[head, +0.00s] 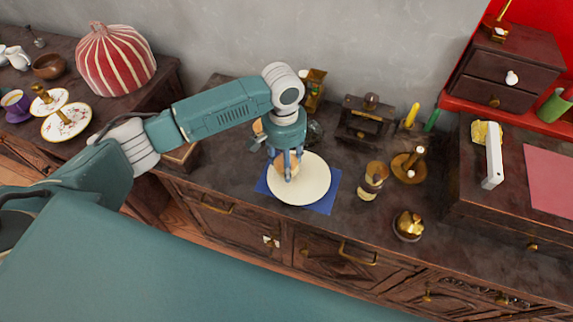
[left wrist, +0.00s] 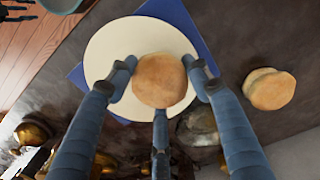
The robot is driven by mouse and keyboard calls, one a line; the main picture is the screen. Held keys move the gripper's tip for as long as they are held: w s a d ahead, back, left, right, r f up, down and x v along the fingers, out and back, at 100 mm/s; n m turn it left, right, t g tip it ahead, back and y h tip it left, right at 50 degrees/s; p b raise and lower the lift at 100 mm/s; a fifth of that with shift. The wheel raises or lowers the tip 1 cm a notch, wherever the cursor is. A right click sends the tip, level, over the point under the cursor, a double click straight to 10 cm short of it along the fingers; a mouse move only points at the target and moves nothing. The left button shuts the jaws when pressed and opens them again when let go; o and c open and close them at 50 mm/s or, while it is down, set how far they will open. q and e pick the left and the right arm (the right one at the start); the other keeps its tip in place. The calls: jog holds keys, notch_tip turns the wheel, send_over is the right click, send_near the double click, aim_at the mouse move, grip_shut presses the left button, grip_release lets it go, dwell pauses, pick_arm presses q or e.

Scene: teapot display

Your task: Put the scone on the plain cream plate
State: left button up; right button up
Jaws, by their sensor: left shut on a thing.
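The cream plate (head: 313,182) lies on a blue cloth (head: 330,202) on the dark wooden cabinet top; the plate also shows in the left wrist view (left wrist: 105,57). My left gripper (head: 288,170) points down over the left part of the plate. Its three blue fingers are shut on a round golden-brown scone (left wrist: 160,80), which is over the plate. I cannot tell whether its underside touches the plate. The scone is mostly hidden by the fingers in the head view. A second scone (left wrist: 268,89) sits off the plate on the cabinet top.
Right of the plate stand a glass jar with a brass-coloured lid (head: 372,181), a brass candle holder (head: 408,167) and a small golden pot (head: 408,226). A dark wooden grinder (head: 365,120) stands behind. The cabinet top in front of the jar is clear.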

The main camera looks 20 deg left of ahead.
pick_arm(q)
jog(key=shift+f, duration=0.9)
jog(key=o, duration=1.2)
jog(key=shift+c, duration=0.2)
pick_arm(e)
jog(key=shift+s+a, duration=0.1)
jog(key=shift+a, duration=0.6)
jog(key=shift+d, duration=0.2)
